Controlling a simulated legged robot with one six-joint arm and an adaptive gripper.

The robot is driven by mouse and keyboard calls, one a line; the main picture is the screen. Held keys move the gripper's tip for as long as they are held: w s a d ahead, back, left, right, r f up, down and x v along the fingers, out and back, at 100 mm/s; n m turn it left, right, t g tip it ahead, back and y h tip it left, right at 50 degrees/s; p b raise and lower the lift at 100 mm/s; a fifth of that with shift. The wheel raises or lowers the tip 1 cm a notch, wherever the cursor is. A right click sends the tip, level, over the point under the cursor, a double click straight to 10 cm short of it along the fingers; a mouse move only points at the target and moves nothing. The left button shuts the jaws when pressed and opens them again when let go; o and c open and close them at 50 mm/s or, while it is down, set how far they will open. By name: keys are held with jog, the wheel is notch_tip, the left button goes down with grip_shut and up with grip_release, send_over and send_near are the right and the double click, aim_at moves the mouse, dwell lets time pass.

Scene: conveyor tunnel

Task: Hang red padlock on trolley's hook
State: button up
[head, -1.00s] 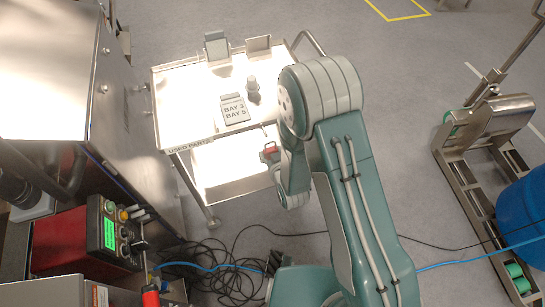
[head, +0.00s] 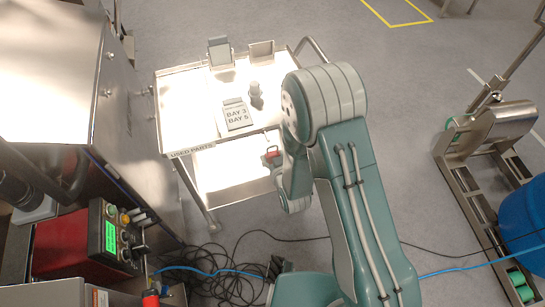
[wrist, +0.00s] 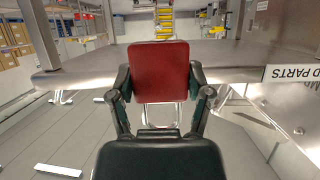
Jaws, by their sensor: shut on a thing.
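The red padlock (wrist: 160,72) fills the middle of the wrist view, its broad face towards the camera. My gripper (wrist: 160,84) is shut on it, one dark finger at each side. A pale bent bar shows below the body; I cannot tell if it is the shackle. In the head view the padlock (head: 272,156) is a small red patch by the trolley's right front, partly hidden by my arm. The trolley (head: 185,112) has a bright top and a lower shelf. Its edge also crosses the wrist view (wrist: 85,82). I cannot clearly pick out the hook.
A steel machine (head: 45,70) and a red control box (head: 75,243) are at left. Cables (head: 215,280) lie on the floor. A metal stand (head: 485,140) is at right.

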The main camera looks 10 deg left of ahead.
jog(key=shift+w+a, duration=0.45)
jog(key=shift+w, duration=0.3)
jog(key=shift+w+a, duration=0.45)
jog(key=shift+w, duration=0.3)
jog(key=shift+w+a, duration=0.45)
jog(key=shift+w, duration=0.3)
jog(key=shift+f, duration=0.8)
jog(key=o, duration=1.3)
jog(key=shift+o, duration=0.2)
jog(key=shift+s, duration=0.15)
jog(key=v, duration=1.1)
jog(key=shift+s, duration=0.25)
jog(key=shift+d+r, duration=0.15)
